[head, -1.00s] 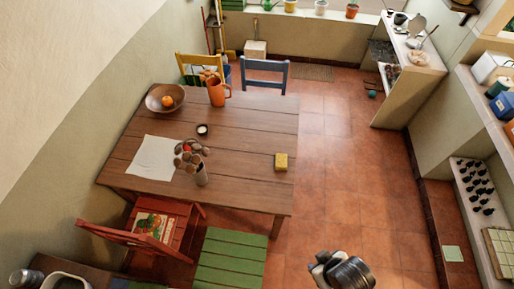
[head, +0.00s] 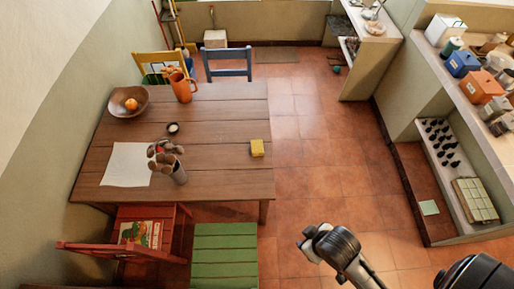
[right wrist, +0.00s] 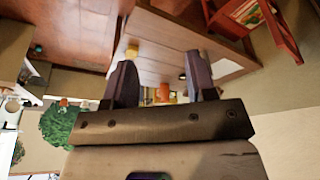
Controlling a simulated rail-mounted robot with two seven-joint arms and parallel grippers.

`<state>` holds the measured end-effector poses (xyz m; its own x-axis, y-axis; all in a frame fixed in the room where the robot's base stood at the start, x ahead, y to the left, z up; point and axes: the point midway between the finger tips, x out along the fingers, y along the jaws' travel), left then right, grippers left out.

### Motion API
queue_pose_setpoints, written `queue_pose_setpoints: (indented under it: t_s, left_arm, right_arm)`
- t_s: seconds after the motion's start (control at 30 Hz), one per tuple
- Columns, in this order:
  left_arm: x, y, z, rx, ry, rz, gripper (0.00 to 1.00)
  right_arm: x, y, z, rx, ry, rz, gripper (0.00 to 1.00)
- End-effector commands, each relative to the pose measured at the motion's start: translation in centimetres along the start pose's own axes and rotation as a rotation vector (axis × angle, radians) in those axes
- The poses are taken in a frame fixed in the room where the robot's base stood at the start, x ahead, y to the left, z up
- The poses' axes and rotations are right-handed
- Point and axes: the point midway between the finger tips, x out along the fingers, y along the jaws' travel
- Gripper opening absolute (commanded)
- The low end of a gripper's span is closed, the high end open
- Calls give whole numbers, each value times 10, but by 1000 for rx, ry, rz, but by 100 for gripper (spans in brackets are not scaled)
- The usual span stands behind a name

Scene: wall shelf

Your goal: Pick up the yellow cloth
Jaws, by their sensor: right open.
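The yellow cloth (head: 257,148) looks like a small folded block. It lies near the right edge of the wooden table (head: 215,183) in the head view. In the right wrist view a small yellow patch (right wrist: 131,50) on the tabletop looks like the same cloth. My right gripper (right wrist: 162,80) is open and empty, its two dark fingers apart, with the tabletop at a distance beyond them. My left gripper is not in view.
A green seat (head: 225,255) and a red chair (head: 146,240) stand at the front. The tiled floor right of the table is clear.

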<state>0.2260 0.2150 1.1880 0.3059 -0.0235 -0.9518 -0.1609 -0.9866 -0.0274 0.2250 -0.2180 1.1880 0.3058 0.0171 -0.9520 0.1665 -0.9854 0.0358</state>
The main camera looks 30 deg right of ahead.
Motion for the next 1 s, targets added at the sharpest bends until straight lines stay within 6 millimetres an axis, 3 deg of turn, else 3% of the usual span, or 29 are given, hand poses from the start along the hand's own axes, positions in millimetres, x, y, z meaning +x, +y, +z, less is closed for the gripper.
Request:
queue_pose_setpoints:
  t_s: [0.5, 0.77, 0.87, 1.0]
  left_arm:
    - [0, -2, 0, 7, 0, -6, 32]
    - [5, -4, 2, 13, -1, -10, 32]
    - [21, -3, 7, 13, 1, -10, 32]
    - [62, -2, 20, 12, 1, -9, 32]
  right_arm:
    - [0, -2, 0, 6, 1, -5, 100]
    - [4, 1, -4, 0, 13, 2, 100]
    - [19, 3, -16, -1, 52, 9, 100]
    - [49, 14, -51, -16, 162, 41, 100]
